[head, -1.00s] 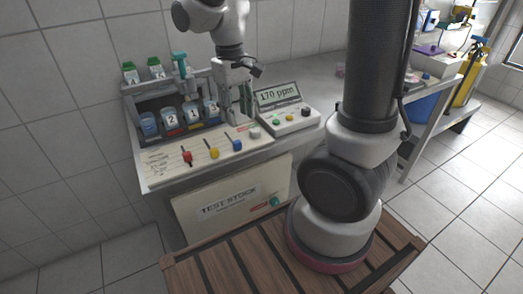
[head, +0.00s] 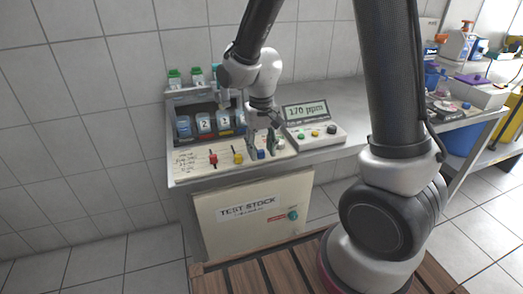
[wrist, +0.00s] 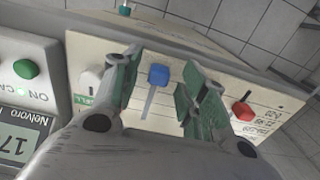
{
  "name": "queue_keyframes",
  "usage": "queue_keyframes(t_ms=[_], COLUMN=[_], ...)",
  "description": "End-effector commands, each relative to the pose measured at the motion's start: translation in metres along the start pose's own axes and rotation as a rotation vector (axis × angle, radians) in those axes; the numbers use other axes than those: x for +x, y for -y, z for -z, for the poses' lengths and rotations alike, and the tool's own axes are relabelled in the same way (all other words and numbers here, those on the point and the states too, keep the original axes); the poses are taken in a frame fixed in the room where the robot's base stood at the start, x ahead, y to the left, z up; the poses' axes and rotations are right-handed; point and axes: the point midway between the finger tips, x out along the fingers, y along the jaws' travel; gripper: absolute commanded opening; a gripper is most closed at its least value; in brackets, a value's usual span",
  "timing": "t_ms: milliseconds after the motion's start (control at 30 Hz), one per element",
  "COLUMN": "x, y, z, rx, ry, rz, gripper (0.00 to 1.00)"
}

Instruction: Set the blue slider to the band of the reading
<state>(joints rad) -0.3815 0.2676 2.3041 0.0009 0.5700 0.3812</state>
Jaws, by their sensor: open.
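The blue slider (head: 261,154) sits in its slot on the cream panel (head: 213,177). In the wrist view the blue slider (wrist: 158,74) stands between my spread fingers, with a gap on each side. My gripper (head: 262,150) is open, low over the panel; its fingers also show in the wrist view (wrist: 161,66). The meter (head: 314,133) at right reads 170 ppm on its display (head: 306,112). The printed table (head: 194,160) at the panel's left is too small to read. The slot's band marks cannot be made out.
Numbered containers (head: 204,122) stand behind the panel. The TEST STOCK cabinet (head: 250,210) is below.

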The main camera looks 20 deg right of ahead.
Motion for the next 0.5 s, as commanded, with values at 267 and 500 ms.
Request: queue_keyframes(t_ms=[267,500], x=[0.0112,0.0108], y=[-0.0001,-0.0001], z=[-0.0002,-0.0002], rx=[0.0,-0.001], ry=[-0.001,-0.001], rz=[0.0,0.0], gripper=[0.43,0.21])
